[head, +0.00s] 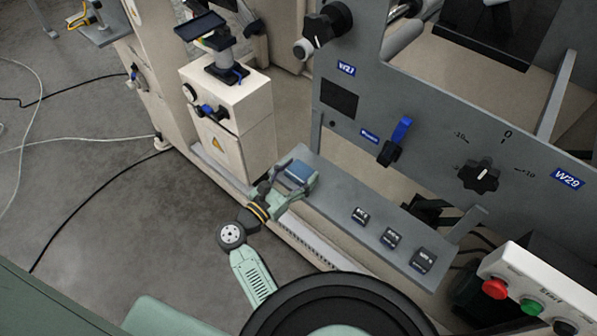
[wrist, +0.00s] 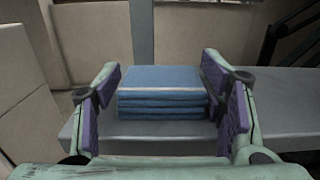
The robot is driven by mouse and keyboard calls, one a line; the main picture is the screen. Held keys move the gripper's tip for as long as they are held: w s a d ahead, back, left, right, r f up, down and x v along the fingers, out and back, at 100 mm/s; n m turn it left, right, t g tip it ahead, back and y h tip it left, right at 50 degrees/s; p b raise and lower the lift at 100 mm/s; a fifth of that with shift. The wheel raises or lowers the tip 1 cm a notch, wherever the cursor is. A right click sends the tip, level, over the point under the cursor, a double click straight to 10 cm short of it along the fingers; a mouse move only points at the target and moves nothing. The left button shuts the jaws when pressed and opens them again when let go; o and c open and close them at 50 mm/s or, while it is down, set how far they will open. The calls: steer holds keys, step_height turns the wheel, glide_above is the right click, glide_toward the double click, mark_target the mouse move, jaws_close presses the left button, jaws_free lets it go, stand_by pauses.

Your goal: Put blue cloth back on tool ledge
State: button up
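The blue cloth (head: 298,171) is a folded stack at the left end of the grey tool ledge (head: 335,200). In the wrist view the cloth (wrist: 162,92) shows several layers with a pale stripe and appears to rest on the ledge (wrist: 285,118). My gripper (head: 296,176) is at the ledge's left end. In the wrist view my gripper (wrist: 162,80) is open, with one purple-padded finger on each side of the cloth. Narrow gaps show between the pads and the cloth's sides. The cloth's underside is hidden.
Several small dark labelled blocks (head: 391,237) sit along the ledge to the right. A grey panel with a blue-handled lever (head: 398,138) and black knob (head: 479,176) rises behind. A cream cabinet (head: 232,115) stands to the left. A button box (head: 540,290) is at lower right.

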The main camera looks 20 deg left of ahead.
steer(key=shift+s+d+f, duration=0.15)
steer(key=shift+f, duration=0.55)
steer(key=shift+s+r+p, duration=0.1)
steer(key=shift+r+p, duration=0.6)
steer(key=shift+p, duration=0.15)
steer(key=b+v, duration=0.4)
steer(key=v, duration=0.7)
steer(key=shift+s+a+r, duration=0.2)
steer(key=shift+s+a, duration=0.05)
steer(key=shift+s, duration=0.05)
